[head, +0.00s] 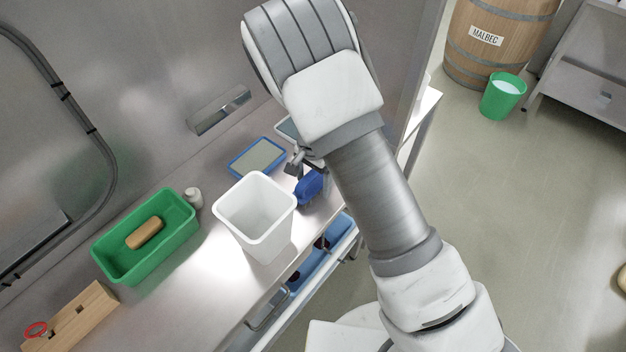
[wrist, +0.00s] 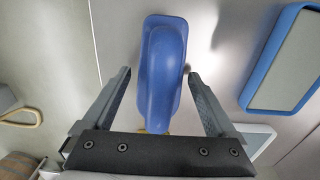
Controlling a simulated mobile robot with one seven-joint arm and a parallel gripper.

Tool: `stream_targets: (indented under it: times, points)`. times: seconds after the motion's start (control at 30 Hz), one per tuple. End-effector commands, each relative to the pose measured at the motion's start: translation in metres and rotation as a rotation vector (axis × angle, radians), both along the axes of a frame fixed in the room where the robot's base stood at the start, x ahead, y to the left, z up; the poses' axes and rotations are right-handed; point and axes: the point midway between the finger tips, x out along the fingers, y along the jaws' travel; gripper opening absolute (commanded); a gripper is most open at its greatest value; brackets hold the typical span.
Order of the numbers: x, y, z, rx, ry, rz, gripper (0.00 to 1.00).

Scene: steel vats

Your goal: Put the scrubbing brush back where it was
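A blue scrubbing brush (head: 309,186) with an arched handle appears to rest on the steel bench near its front edge. In the wrist view the blue brush (wrist: 163,70) lies between the fingers, with bare steel visible on both sides of it. My gripper (wrist: 158,76) is open around it, and neither finger visibly touches it. In the head view my gripper (head: 297,163) is partly hidden behind my arm, just beside the brush. A tan block (head: 145,233), sponge or brush I cannot tell, lies in the green tub (head: 118,272).
A white bin (head: 262,232) stands close left of the brush. A blue-rimmed tray (head: 233,170) lies behind; it also shows in the wrist view (wrist: 258,82). A small white jar (head: 193,197) and a wooden block (head: 85,312) stand further left. Blue crates (head: 318,262) sit below the bench.

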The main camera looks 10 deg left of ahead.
Motion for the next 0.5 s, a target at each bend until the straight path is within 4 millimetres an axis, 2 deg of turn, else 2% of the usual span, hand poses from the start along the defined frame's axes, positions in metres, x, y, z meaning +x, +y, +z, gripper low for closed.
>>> stream_targets:
  times: [0.37, 0.5]
  points:
    - [0.000, 0.000, 0.004, 0.000, -0.001, 0.000, 0.97]
    - [0.001, 0.002, 0.023, 0.004, -0.003, 0.001, 0.97]
